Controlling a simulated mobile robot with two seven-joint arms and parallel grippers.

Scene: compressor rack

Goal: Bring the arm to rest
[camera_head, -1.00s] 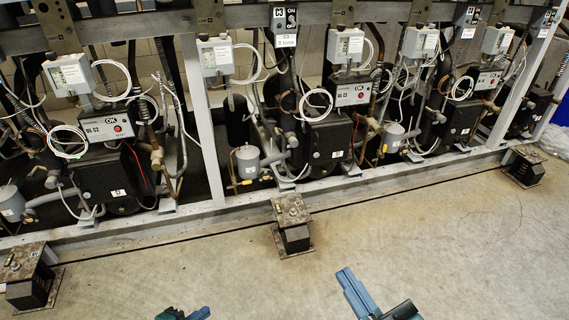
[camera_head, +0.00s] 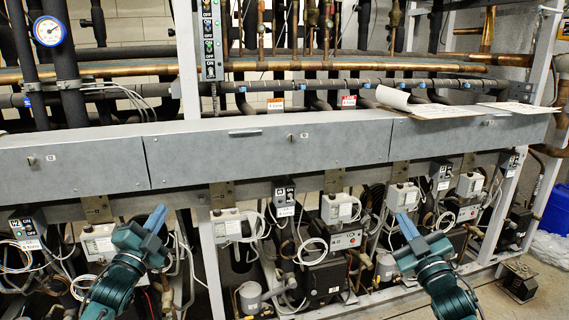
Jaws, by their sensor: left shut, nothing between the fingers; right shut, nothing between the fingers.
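My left gripper (camera_head: 155,220) is at the lower left of the head view, its fingers shut and pointing up. It shows in front of the compressor rack and holds nothing. My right gripper (camera_head: 406,226) is at the lower right, its fingers shut and tilted up and to the left. It is also empty, and it shows in front of the rack's lower row of compressors. Both teal arms come in from the bottom edge. I cannot tell how far either gripper is from the rack.
A long grey panel (camera_head: 270,152) crosses the rack above both grippers. Papers (camera_head: 412,103) lie on its right part. Pipes and a round gauge (camera_head: 48,31) are above. Compressors (camera_head: 325,278) with loose white cables fill the lower rack.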

